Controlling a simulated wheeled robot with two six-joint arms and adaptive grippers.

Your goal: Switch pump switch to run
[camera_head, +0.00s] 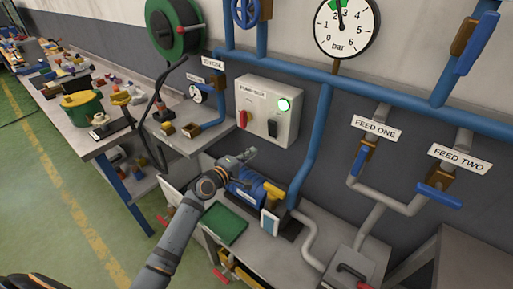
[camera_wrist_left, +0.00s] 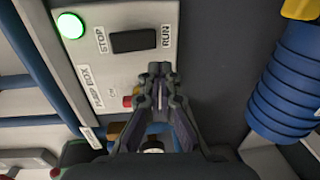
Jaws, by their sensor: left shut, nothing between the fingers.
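The pump box (camera_head: 257,92) is a pale grey panel on the wall in the head view, with a lit green lamp (camera_head: 284,104). Its black pump switch (camera_head: 272,127) also shows in the left wrist view (camera_wrist_left: 133,40), between the labels STOP and RUN. Which side is pressed in, I cannot tell. My left gripper (camera_head: 250,154) is below the box in the head view, shut and empty. In the left wrist view its fingertips (camera_wrist_left: 160,70) appear just beside the switch's RUN end, seemingly apart from it. My right gripper is not in view.
A red knob (camera_head: 243,118) sits on the box's left side. A blue pump (camera_head: 246,190) stands below my gripper. Blue pipes (camera_head: 310,145) run right of the box. A pressure gauge (camera_head: 346,26) hangs above. A cluttered bench (camera_head: 95,140) stands left.

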